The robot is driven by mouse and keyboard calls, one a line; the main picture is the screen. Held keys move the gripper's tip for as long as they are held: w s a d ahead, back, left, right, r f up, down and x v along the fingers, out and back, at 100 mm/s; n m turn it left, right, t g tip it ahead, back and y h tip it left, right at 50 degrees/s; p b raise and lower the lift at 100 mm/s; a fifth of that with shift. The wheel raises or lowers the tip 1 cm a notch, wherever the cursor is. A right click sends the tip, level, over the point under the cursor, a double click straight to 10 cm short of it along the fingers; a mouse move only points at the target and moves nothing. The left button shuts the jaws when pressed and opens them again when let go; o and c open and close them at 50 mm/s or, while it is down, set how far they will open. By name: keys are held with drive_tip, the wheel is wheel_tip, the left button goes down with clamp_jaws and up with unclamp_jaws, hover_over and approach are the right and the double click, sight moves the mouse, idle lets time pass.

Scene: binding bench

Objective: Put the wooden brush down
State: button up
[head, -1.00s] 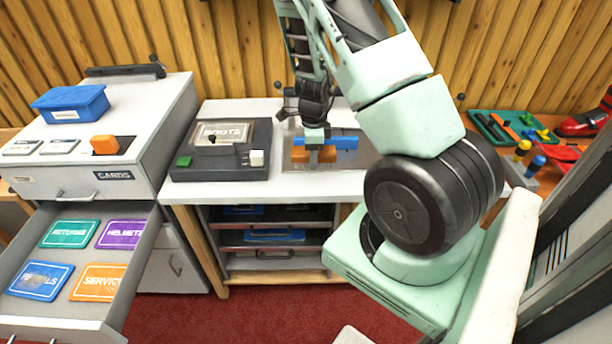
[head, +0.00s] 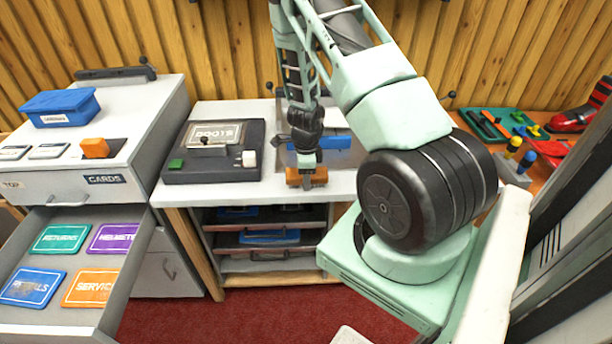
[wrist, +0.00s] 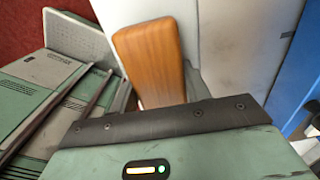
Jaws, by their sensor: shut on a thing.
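My gripper (head: 306,170) is over the front part of the white bench, right of the black BOOTS device. It is shut on the wooden brush (head: 292,177), an orange-brown block near the bench's front edge. In the wrist view the brush (wrist: 150,62) shows as a smooth wooden back sticking out past my gripper's dark edge. Its underside is hidden, and I cannot tell whether it touches the bench top (head: 240,190).
The BOOTS device (head: 214,168) stands left of my gripper. A blue object (head: 335,142) lies on a grey tray just behind it. At left, an open drawer (head: 50,318) holds several coloured cards. Shelves are below the bench.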

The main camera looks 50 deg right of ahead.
drive_tip(key=o, duration=0.9)
drive_tip(key=shift+o, duration=0.2)
drive_tip(key=shift+r, duration=0.1)
wheel_tip(320, 180, up, 12)
drive_tip(key=p, duration=0.1)
drive_tip(key=a+r+n+y, duration=0.1)
drive_tip(key=a+r+n, duration=0.3)
drive_tip(key=a, duration=0.5)
drive_tip(key=a+r+n+y, duration=0.1)
drive_tip(key=a+r+n, duration=0.1)
drive_tip(key=a+n, duration=0.5)
drive_tip(key=a+r+n, duration=0.3)
drive_tip(key=a+n, duration=0.1)
drive_tip(key=a, duration=0.6)
drive_tip(key=s+a+r+n, duration=0.4)
drive_tip(key=s+a+n, duration=0.3)
drive_tip(key=n, duration=0.3)
drive_tip(key=s+a+r+n+h, duration=0.1)
drive_tip(key=s+a+r+n, duration=0.3)
drive_tip(key=s+a+n, duration=0.3)
drive_tip(key=s+n, duration=0.3)
drive_tip(key=shift+s+a+r+n, duration=0.15)
drive_tip(key=shift+a+n, duration=0.15)
drive_tip(key=shift+n, duration=0.1)
